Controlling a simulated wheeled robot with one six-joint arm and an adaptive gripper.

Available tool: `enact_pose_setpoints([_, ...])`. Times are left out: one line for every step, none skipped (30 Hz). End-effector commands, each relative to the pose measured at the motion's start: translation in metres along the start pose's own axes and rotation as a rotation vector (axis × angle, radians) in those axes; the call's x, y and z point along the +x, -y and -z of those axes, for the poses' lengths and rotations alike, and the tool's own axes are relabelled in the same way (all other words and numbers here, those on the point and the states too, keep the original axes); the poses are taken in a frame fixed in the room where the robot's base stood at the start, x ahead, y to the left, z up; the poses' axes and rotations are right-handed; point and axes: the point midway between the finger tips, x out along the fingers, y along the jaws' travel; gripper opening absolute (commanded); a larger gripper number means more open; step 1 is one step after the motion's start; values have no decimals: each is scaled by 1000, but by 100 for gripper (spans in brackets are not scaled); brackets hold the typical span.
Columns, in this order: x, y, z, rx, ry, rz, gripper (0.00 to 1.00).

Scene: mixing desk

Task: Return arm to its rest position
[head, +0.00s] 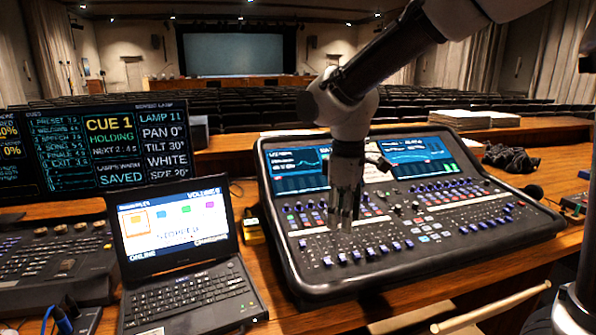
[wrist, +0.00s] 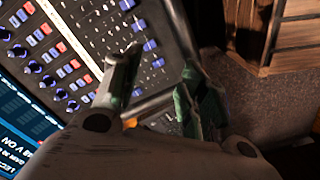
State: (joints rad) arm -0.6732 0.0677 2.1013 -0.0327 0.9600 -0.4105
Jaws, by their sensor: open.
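My arm (head: 385,62) reaches in from the upper right in the head view and bends down over the mixing desk (head: 470,222). My gripper (head: 343,222) points downward in front of the desk's faders and knobs. In the wrist view my gripper (wrist: 158,95) has its two fingers apart with nothing between them. The desk's knobs and blue fader caps (wrist: 65,70) show on the left of the wrist view. Whether the fingertips touch the desk cannot be told.
A laptop (head: 180,262) stands open left of the desk, with a cue monitor (head: 105,148) behind it. A lighting console (head: 50,262) is at far left. Dark cables (head: 510,158) and paper stacks (head: 460,120) lie at right. Wooden slats (wrist: 297,35) show in the wrist view.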

Motion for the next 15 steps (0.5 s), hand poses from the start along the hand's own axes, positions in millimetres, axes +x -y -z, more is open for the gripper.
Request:
enact_pose_setpoints([-6,-2,-25,94,-9,-1,43])
enact_pose_setpoints([-10,-3,-39,154,-14,-2,43])
enact_pose_setpoints([-14,-4,-59,235,-23,-2,43])
enact_pose_setpoints([-18,-5,-74,297,-31,-4,43])
enact_pose_setpoints([-21,-5,-91,360,-40,-6,43])
enact_pose_setpoints([-25,-4,-114,446,-55,-9,43])
enact_pose_setpoints([-28,-3,-132,512,-67,-12,43])
enact_pose_setpoints([-31,-2,-150,577,-81,-17,43])
enact_pose_setpoints([-34,2,-174,663,-102,-24,43])
enact_pose_setpoints([-36,5,-192,723,-119,-30,43])
enact_pose_setpoints([-38,8,-209,777,-137,-39,43])
enact_pose_setpoints([-39,13,-229,838,-162,-51,43])
enact_pose_setpoints([-41,16,-242,874,-179,-61,43])
enact_pose_setpoints([-42,20,-254,905,-197,-73,43])
enact_pose_setpoints([-44,23,-268,945,-222,-91,43])
